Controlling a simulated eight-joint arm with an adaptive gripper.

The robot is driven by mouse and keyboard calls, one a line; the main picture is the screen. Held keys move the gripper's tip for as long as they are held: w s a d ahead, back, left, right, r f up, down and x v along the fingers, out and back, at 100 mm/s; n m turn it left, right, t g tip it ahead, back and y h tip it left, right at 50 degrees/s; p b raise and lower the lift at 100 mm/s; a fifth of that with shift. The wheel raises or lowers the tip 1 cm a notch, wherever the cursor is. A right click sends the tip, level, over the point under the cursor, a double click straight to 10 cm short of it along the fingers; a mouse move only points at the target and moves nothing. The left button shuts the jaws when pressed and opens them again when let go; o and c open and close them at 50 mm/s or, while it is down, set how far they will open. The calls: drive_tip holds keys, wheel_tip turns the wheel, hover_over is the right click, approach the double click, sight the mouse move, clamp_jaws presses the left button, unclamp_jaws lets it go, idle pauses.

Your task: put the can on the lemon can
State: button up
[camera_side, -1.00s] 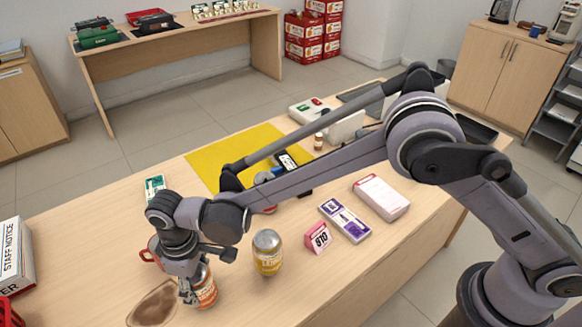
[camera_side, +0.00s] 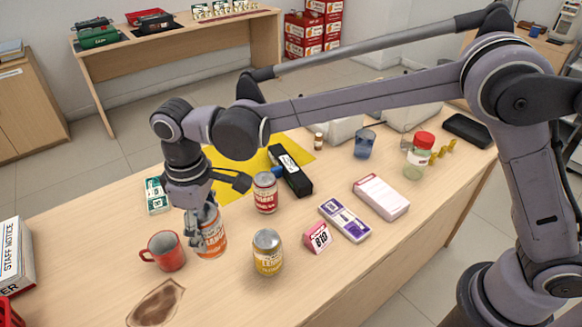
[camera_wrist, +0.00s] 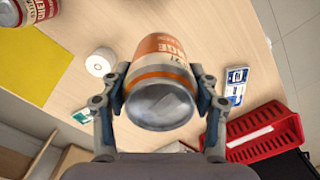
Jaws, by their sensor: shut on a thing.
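My gripper (camera_side: 199,222) is shut on an orange can (camera_side: 212,238), which hangs upright or nearly so above the table. In the wrist view the orange can (camera_wrist: 160,85) sits between the two fingers, with its silvery end facing the camera. The lemon can (camera_side: 267,254), with a yellow label, stands upright on the table to the right of the held can and nearer the front edge. Its top is clear. A red-labelled can (camera_side: 265,193) stands further back; it shows at the upper left of the wrist view (camera_wrist: 32,10).
A red mug (camera_side: 165,252) stands just left of the held can. A brown stain (camera_side: 155,303) marks the table in front. The 810 sign (camera_side: 317,237), purple-banded packs (camera_side: 345,221) and a black device (camera_side: 290,170) lie to the right. The yellow mat (camera_side: 232,188) is behind.

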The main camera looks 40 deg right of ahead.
drive_tip(key=s+d+r, duration=0.2)
drive_tip(key=d+r, duration=0.3)
drive_tip(key=d, duration=0.6)
drive_tip(key=s+d+r, duration=0.1)
drive_tip(key=d+r, duration=0.3)
drive_tip(key=d, duration=0.7)
hover_over(266, 239)
drive_tip(key=shift+f, duration=5.25)
drive_tip(key=shift+f, duration=0.15)
drive_tip(key=o, duration=1.5)
